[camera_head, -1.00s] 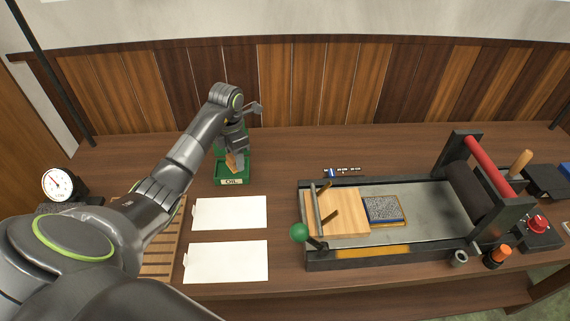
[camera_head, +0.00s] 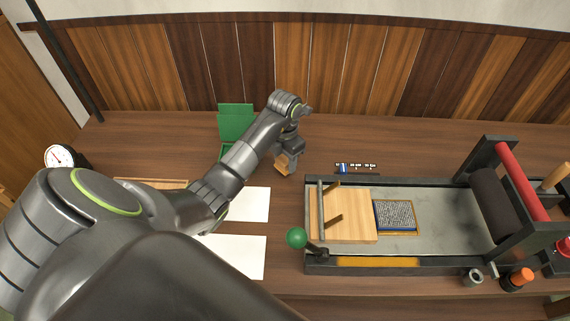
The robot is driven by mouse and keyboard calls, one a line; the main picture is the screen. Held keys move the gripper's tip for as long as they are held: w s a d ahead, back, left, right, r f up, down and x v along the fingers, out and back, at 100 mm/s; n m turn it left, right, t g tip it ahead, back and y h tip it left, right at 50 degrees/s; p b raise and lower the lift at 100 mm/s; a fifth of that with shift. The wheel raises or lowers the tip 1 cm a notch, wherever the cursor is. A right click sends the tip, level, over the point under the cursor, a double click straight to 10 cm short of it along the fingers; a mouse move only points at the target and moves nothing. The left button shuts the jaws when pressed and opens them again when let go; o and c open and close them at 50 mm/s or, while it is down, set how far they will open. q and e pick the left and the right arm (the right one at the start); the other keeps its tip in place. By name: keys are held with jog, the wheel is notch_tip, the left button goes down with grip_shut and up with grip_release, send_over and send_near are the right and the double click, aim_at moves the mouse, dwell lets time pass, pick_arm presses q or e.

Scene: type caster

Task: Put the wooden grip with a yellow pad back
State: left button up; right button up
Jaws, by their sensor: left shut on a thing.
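My left gripper (camera_head: 286,155) is shut on the wooden grip (camera_head: 284,164), a small light-brown block. It holds the grip above the table, right of the green box and left of the press bed. The grip's yellow pad cannot be made out. The green box marked OIL in the earlier frame (camera_head: 236,121) stands at the back of the table with its lid raised. My right gripper is not in view.
A proof press with a grey bed (camera_head: 440,244), a wooden block (camera_head: 342,212), framed type (camera_head: 396,215) and a green-knobbed lever (camera_head: 297,238) fills the right side. White sheets (camera_head: 240,254) lie at left.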

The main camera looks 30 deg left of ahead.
pick_arm(q)
jog(key=shift+s+f, duration=0.1)
jog(key=shift+f, duration=1.1)
jog(key=o, duration=1)
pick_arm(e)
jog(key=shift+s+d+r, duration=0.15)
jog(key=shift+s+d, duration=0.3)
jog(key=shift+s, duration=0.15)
